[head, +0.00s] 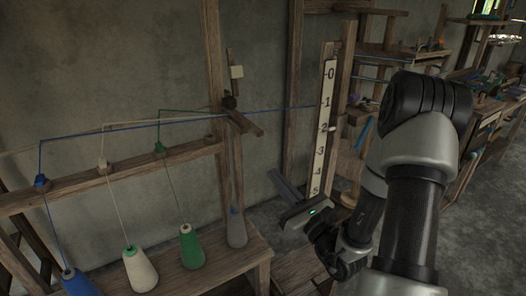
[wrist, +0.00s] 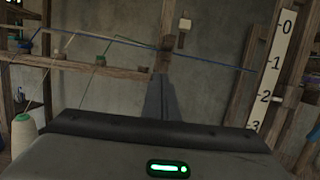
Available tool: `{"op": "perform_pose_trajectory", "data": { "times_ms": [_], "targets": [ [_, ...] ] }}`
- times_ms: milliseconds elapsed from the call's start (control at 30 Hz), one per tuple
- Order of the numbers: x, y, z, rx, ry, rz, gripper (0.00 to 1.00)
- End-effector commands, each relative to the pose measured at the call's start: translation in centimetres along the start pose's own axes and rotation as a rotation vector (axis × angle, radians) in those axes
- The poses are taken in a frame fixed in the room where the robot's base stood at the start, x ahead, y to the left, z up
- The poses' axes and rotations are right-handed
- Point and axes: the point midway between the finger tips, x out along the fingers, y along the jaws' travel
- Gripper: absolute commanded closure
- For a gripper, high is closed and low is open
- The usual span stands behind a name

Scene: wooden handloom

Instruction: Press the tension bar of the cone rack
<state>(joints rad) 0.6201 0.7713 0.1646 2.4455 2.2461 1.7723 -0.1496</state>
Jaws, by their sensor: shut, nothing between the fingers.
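The cone rack (head: 190,153) is a wooden frame at the left of the head view, with blue, cream, green and grey cones of yarn below its rail.
A white scale board (head: 325,115) with numbers and a small pale pointer near 2 stands right of the rack, close to my arm. A small pale block (head: 237,72) is on the upright above the bar. Cluttered benches (head: 490,120) stand at the far right.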

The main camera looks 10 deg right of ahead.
Motion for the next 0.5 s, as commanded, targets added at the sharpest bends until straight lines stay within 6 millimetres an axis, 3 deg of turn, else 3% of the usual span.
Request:
{"op": "perform_pose_trajectory", "data": {
  "times_ms": [133, 500],
  "targets": [
    [-0.59, -1.29, -0.89, 0.009, 0.001, -0.056, 1.00],
    [-0.20, -1.24, -0.83, 0.007, 0.001, -0.053, 1.00]
  ]
}}
